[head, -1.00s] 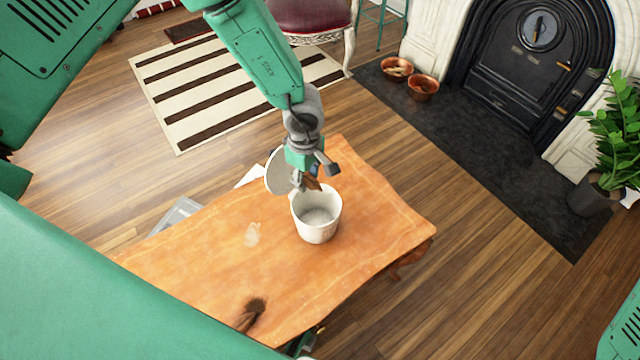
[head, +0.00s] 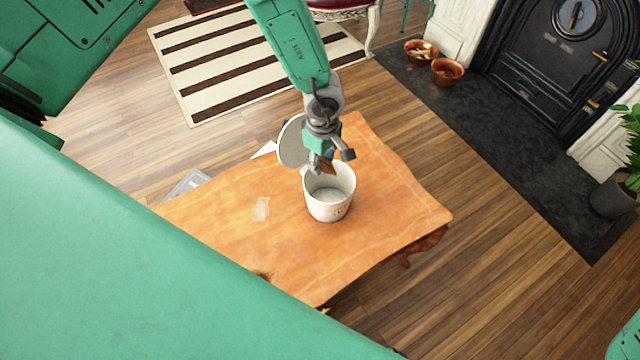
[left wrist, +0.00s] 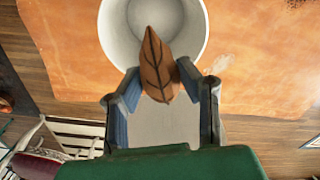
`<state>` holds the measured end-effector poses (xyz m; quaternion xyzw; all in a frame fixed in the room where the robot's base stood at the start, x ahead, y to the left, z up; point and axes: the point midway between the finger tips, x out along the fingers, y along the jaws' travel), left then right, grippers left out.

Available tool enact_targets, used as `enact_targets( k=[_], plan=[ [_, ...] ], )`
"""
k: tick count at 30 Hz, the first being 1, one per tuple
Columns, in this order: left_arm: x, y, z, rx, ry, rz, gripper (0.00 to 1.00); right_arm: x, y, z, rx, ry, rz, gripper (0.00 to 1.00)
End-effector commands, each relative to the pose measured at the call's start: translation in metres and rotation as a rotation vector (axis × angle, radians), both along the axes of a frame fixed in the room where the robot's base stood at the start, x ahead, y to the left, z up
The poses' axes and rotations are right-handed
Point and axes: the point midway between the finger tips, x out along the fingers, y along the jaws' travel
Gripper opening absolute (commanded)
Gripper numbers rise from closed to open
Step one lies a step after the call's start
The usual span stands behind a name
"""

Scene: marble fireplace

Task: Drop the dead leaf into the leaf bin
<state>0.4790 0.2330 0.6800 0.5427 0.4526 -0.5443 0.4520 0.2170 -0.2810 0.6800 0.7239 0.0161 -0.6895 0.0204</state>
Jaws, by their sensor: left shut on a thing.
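The dead leaf is brown and pointed; in the left wrist view the leaf (left wrist: 157,62) lies between my fingertips, its tip over the white bin's opening. In the head view the leaf (head: 328,168) shows just above the bin's rim. The leaf bin (head: 330,205) is a white round bucket standing upright on the wooden table; it also shows in the left wrist view (left wrist: 112,30). My left gripper (head: 322,165) is shut on the leaf at the bin's far rim; its fingers show in the left wrist view (left wrist: 157,85). My right gripper is not in view.
The wooden table (head: 385,205) has a small pale translucent piece (head: 261,208) left of the bin. A white round disc (head: 292,142) shows beside my gripper. Copper bowls (head: 447,72) stand by the fireplace (head: 545,60). Bare table lies right of the bin.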

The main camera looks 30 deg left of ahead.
Motion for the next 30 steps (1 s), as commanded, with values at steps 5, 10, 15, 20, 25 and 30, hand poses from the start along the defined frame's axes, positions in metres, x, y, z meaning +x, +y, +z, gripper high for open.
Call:
enact_targets(
  k=[5,10,15,20,25,30],
  plan=[
    [0.000,0.000,0.001,0.000,0.000,0.000,0.52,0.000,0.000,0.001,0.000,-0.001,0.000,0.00],
    [0.000,0.000,0.001,0.000,0.000,0.000,0.55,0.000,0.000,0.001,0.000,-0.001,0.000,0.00],
    [0.000,0.000,0.002,0.000,0.000,0.001,0.55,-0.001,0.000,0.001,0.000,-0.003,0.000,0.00],
    [0.001,0.000,0.018,-0.002,-0.001,0.002,0.55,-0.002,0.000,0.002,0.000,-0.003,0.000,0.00],
    [0.002,0.000,0.053,-0.004,-0.003,0.003,0.55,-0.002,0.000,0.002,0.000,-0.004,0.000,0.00],
    [0.002,0.001,0.088,-0.003,-0.003,0.003,0.55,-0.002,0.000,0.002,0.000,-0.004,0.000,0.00]
  ],
)
